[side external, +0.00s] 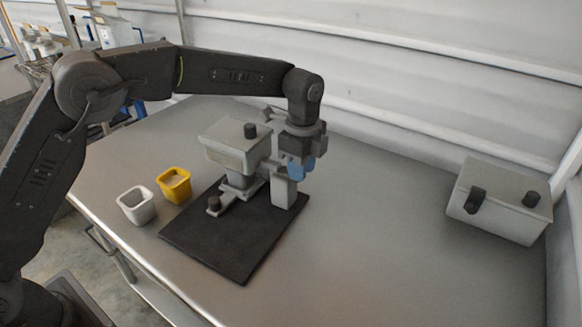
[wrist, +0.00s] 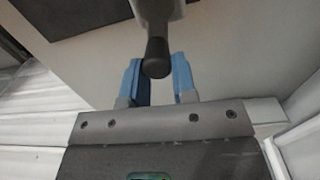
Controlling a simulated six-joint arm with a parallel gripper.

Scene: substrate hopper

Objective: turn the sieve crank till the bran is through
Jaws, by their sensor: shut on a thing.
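The grey sieve hopper (side external: 232,157) stands on a dark base plate (side external: 225,254), with a black knob (side external: 250,130) on its lid. The lid hides any bran inside. My gripper (side external: 298,172), with blue fingers, is at the hopper's right side. It is shut on the crank handle, whose black grip (wrist: 156,58) sits between the blue fingers (wrist: 156,80) in the wrist view. In the side view my gripper hides the handle. A low arm with a small black knob (side external: 213,203) sticks out at the hopper's foot.
A yellow cup (side external: 176,195) with pale contents and a light grey cup (side external: 138,214) stand left of the base plate. A grey box (side external: 494,216) with dark fittings stands at the far right by the wall. The tabletop (side external: 370,230) between is clear.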

